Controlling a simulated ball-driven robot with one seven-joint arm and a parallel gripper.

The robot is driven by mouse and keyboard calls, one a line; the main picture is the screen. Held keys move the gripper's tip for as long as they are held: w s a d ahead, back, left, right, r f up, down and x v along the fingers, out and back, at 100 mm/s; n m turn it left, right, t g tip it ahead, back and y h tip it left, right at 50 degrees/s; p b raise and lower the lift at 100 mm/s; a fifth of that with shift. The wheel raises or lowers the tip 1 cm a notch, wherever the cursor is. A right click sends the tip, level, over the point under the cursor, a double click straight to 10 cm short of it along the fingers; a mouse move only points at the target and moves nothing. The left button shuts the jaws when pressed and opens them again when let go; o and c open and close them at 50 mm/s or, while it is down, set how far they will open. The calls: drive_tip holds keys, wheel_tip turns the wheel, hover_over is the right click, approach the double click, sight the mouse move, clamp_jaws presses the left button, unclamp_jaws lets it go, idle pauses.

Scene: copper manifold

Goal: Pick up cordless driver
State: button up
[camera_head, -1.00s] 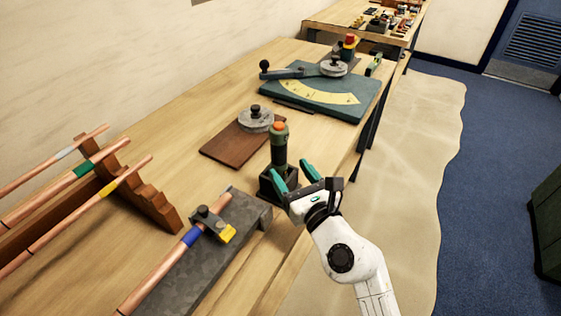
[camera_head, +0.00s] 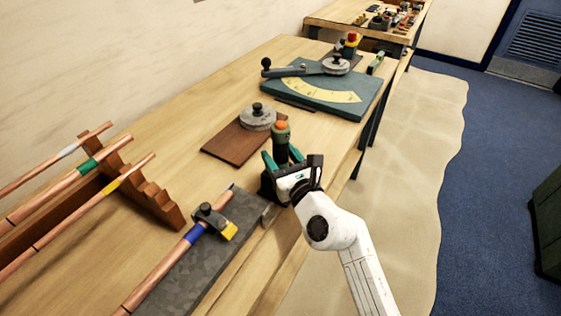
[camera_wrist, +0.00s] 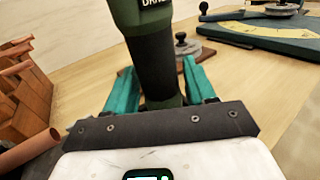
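The cordless driver (camera_head: 281,146) stands upright on a dark base at the bench's front edge. It is dark green and black with an orange top; its dark grip also shows in the wrist view (camera_wrist: 155,62). My gripper (camera_head: 282,160) is at the driver from the near side, its teal fingers spread to the left and right of the grip. In the wrist view, my gripper (camera_wrist: 160,85) has the grip between its fingers; I cannot tell whether they touch it. The driver's lower end is hidden behind my gripper.
A grey block (camera_head: 190,272) with a clamped copper pipe lies left of my gripper. A wooden rack (camera_head: 150,195) holds copper pipes. A brown board (camera_head: 233,145) with a round grey weight (camera_head: 257,119) and a teal plate (camera_head: 320,98) with a yellow scale lie beyond.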

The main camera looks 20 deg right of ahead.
sight(281, 123)
drive_tip(key=c, duration=0.8)
wheel_tip(281, 123, up, 11)
drive_tip(key=p, duration=0.6)
drive_tip(key=shift+f, duration=0.15)
wheel_tip(281, 123, up, 4)
drive_tip(key=p, duration=0.5)
drive_tip(key=shift+r, duration=0.25)
drive_tip(key=shift+r+p, duration=0.6)
drive_tip(key=shift+r, duration=1.4)
